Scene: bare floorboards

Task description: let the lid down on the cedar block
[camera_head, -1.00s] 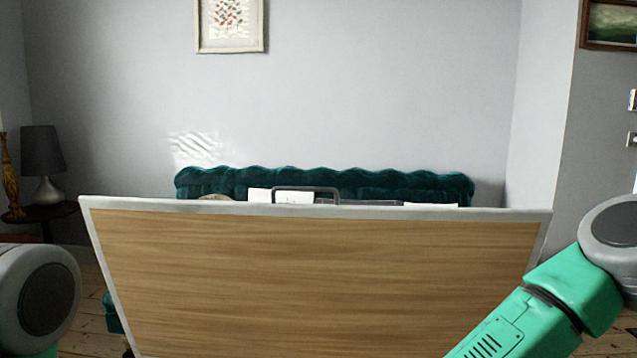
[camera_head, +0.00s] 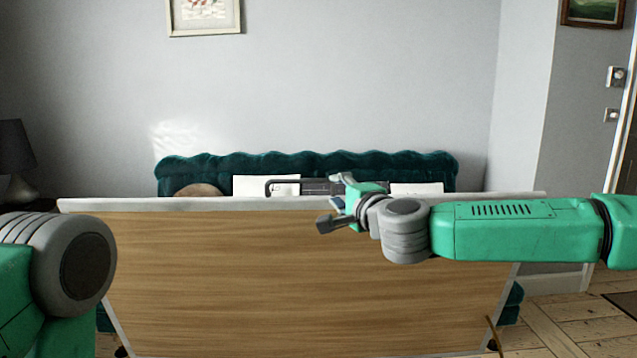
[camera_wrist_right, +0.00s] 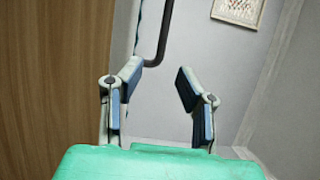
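The lid (camera_head: 290,280) is a wood-grained panel with a pale grey rim, standing raised and filling the lower middle of the head view. A dark handle (camera_head: 290,181) shows at its top edge. My right gripper (camera_head: 335,203) is at the top edge, just right of the handle. In the right wrist view its fingers (camera_wrist_right: 160,78) are apart with nothing between them; the lid (camera_wrist_right: 55,90) is at left and the handle (camera_wrist_right: 163,40) is just beyond the fingertips. I cannot make out the cedar block. My left gripper is out of view; only part of that arm shows.
Behind the lid is a dark green scalloped headboard or sofa back (camera_head: 300,165), with white papers (camera_head: 265,186) in front of it. A lamp (camera_head: 15,155) stands at far left. Bare floorboards (camera_head: 560,325) show at lower right.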

